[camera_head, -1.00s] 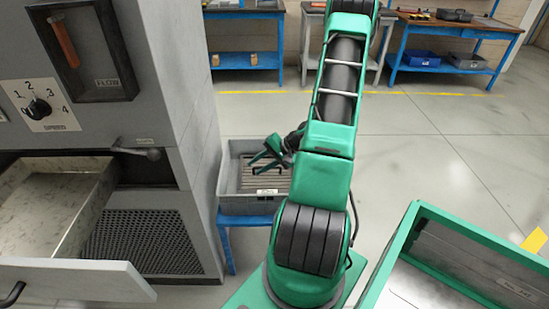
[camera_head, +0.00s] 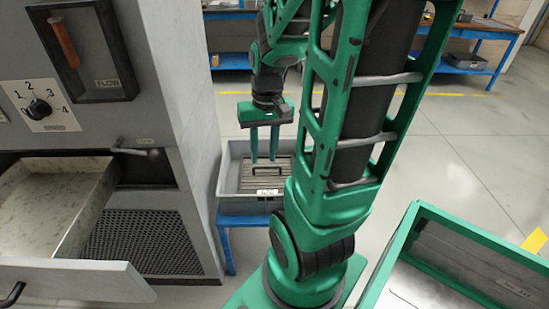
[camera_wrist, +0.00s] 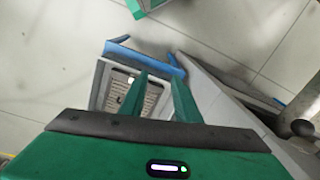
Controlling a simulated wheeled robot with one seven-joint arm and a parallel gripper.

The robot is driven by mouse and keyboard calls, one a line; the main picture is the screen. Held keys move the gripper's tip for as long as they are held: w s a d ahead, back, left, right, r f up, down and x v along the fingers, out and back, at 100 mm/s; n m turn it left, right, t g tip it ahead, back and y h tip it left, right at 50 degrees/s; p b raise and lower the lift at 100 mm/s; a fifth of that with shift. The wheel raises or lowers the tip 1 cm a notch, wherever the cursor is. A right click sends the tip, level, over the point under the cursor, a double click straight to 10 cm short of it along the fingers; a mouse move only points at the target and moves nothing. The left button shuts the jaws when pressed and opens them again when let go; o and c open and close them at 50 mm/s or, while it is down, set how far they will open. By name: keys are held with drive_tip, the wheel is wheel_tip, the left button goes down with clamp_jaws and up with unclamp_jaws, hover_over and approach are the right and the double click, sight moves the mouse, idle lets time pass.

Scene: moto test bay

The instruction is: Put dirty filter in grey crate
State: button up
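The grey crate (camera_head: 238,207) stands on a blue stand beside the machine, with a small white label on its front. A ribbed panel with a dark handle, which looks like the filter (camera_head: 284,178), lies inside it. My gripper (camera_head: 263,161) points down over the crate, its two green fingers apart and nothing between them. In the wrist view my gripper (camera_wrist: 159,76) is also open; the crate (camera_wrist: 101,86) and the tan ribbed filter (camera_wrist: 152,96) show beyond and between the fingers. Whether the fingertips touch the filter I cannot tell.
The grey machine (camera_head: 185,120) stands close to the crate's left, with its drawer (camera_head: 75,278) pulled open and empty. A green-rimmed bin (camera_head: 455,232) is at the lower right. Blue workbenches (camera_head: 228,62) line the back. Open floor lies right of the arm.

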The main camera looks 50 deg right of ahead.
drive_tip(key=s+a+r, duration=0.4)
drive_tip(key=s+r, duration=0.1)
drive_tip(key=s, duration=0.3)
drive_tip(key=shift+s+a, duration=0.2)
